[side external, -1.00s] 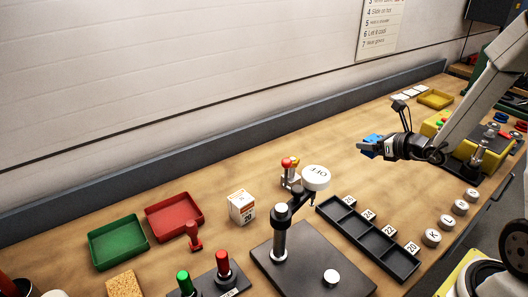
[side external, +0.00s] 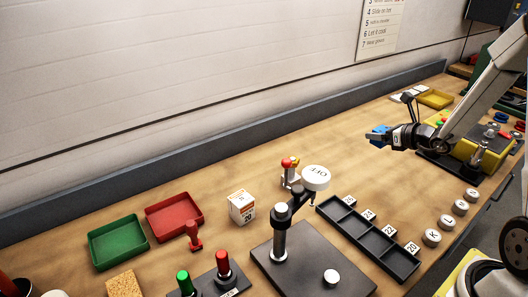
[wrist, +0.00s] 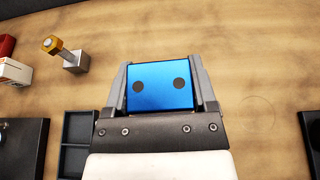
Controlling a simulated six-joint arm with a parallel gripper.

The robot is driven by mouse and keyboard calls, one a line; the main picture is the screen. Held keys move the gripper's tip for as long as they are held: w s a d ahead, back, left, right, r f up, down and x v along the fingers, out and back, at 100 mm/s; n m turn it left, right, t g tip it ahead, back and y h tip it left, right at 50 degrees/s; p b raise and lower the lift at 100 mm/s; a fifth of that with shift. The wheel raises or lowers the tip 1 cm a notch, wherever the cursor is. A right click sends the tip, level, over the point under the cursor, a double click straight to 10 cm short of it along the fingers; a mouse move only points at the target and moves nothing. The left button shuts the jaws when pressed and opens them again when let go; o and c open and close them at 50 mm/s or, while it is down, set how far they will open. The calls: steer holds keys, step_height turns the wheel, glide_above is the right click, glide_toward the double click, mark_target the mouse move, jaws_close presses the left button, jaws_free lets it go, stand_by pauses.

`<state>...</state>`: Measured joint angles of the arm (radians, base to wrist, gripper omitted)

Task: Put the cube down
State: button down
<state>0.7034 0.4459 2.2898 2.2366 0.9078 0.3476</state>
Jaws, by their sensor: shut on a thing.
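A blue cube (wrist: 159,86) with two dark dots on its face sits between the two fingers of my gripper (wrist: 160,78) in the wrist view. My gripper is shut on it. In the side external view the blue cube (side external: 378,136) shows at the end of my gripper (side external: 386,138), at the right above the wooden bench. The cube appears to be held clear of the surface. How high it is above the bench I cannot tell. My fingers hide its sides.
A dark compartment tray (side external: 368,236) and a stand with a round white head (side external: 316,178) are left of and nearer than my gripper. Red (side external: 174,217) and green (side external: 118,243) trays lie far left. Bench (side external: 290,135) behind is bare.

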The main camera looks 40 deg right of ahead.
steer(key=d, duration=0.8)
glide_above(365, 144)
steer(key=s, duration=0.2)
steer(key=f, duration=0.5)
steer(key=a+f, duration=0.1)
steer(key=f, duration=0.2)
steer(key=shift+w, duration=0.2)
steer(key=shift+w+d+f, duration=0.35)
steer(key=shift+w+f, duration=0.15)
steer(key=shift+f, duration=0.1)
steer(key=shift+w+f, duration=0.15)
steer(key=shift+f, duration=0.05)
steer(key=shift+w+d+f, duration=0.1)
steer(key=shift+f, duration=1.55)
